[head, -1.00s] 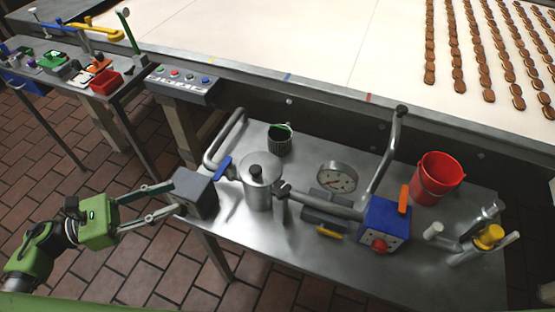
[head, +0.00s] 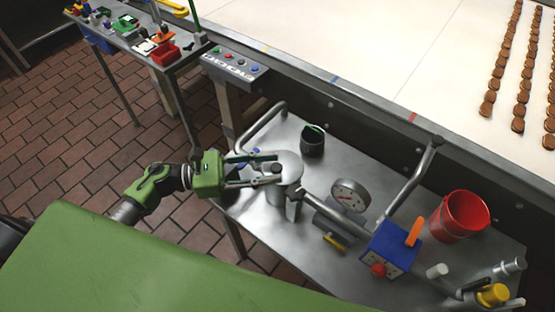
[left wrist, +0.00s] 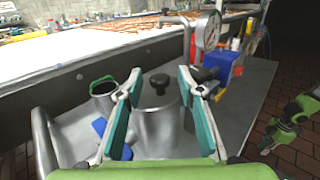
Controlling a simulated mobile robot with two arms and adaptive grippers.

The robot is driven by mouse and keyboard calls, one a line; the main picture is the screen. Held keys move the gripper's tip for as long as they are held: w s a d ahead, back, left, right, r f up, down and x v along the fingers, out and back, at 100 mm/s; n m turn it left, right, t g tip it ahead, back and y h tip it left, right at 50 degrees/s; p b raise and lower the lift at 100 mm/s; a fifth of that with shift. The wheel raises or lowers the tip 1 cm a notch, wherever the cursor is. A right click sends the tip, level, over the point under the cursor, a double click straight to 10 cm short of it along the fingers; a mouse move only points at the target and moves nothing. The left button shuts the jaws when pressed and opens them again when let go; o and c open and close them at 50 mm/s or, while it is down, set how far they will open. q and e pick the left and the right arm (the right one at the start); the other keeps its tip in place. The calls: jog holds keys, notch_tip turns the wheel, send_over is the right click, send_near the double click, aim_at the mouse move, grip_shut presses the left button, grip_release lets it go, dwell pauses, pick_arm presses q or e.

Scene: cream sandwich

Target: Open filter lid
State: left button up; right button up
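The filter is a steel canister (left wrist: 158,125) with a round lid (head: 290,158) and a black knob (left wrist: 159,84) on top. The lid looks seated on the canister. My left gripper (head: 275,168) reaches over the lid from the left. In the left wrist view its two teal-padded fingers (left wrist: 160,88) stand apart on either side of the knob, with clear gaps and nothing held. A green and black arm part (left wrist: 290,120), seemingly my right one, shows at the right edge of the left wrist view; its fingers are unclear.
Bent pipes, a pressure gauge (head: 349,195) and a blue box (head: 390,248) with an orange handle stand right of the filter. A dark cup (head: 312,143) is behind it, and a red bucket (head: 460,215) is farther right. The conveyor (head: 400,60) borders the steel table's back.

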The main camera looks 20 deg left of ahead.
pick_arm(q)
jog(key=shift+x, duration=0.9)
jog(key=shift+w+d+p, duration=0.1)
jog(key=shift+d+p, duration=0.15)
jog(key=shift+p, duration=0.05)
jog(key=shift+f, duration=0.1)
pick_arm(e)
jog(key=shift+w+d+r, duration=0.15)
jog(key=shift+d+r, duration=0.25)
jog(key=shift+r, duration=0.15)
jog(key=shift+a, duration=0.1)
